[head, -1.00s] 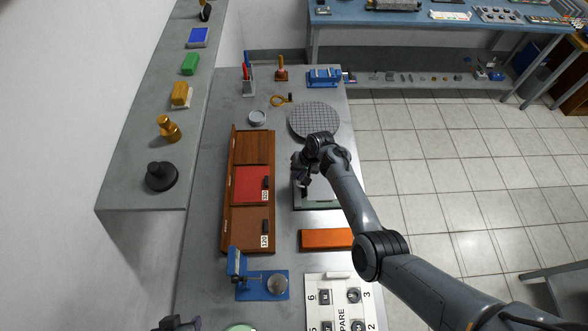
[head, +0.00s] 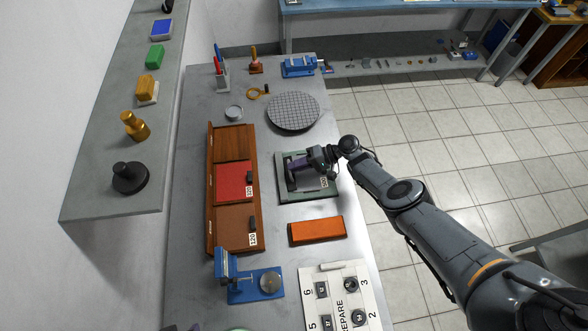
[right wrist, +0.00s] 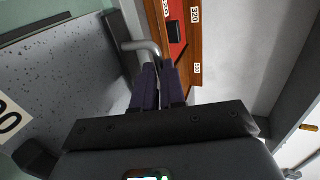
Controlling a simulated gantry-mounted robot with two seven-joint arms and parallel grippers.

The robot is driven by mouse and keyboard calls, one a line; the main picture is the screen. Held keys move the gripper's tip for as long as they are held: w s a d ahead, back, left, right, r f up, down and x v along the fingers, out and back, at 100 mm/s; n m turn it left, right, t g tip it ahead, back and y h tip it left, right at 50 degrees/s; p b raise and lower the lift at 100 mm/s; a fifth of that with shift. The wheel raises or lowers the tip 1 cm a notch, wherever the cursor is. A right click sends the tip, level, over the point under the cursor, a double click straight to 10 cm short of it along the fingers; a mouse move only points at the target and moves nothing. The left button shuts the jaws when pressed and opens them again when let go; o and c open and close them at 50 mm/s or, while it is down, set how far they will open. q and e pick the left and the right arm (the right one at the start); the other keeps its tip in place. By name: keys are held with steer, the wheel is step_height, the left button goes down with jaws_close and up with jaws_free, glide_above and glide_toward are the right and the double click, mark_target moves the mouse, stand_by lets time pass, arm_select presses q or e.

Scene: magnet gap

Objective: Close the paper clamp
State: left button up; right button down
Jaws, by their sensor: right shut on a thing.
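The paper clamp is a green-framed board (head: 318,192) with a grey speckled sheet, on the bench right of the wooden rack. In the right wrist view, the sheet (right wrist: 70,65) fills the left side. My right gripper (head: 293,167) reaches in from the right, low over the board's left side. In the right wrist view its purple fingers (right wrist: 158,80) are shut on a bent metal rod (right wrist: 147,47), which looks like the clamp's handle. The fingers hide part of the rod, and the clamp bar is hard to see. My left gripper barely shows at the bottom edge.
The wooden rack (head: 211,190) with a red sheet (head: 233,182) stands close left of the board. An orange block (head: 317,230) lies in front, and a round gridded disc (head: 293,111) lies behind. A blue stand (head: 240,285) is at the front left.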

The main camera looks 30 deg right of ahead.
steer(key=shift+d+f+y+b, duration=0.15)
steer(key=shift+f+y+b, duration=0.05)
steer(key=shift+y+b, duration=0.3)
steer(key=c, duration=1.2)
jaws_free()
steer(key=shift+s+d+r, duration=0.2)
steer(key=shift+d, duration=0.2)
steer(key=p+v, duration=0.1)
steer(key=v, duration=0.8)
steer(key=shift+s+d+r, duration=0.1)
steer(key=shift+s+d, duration=0.1)
steer(key=shift+d, duration=0.1)
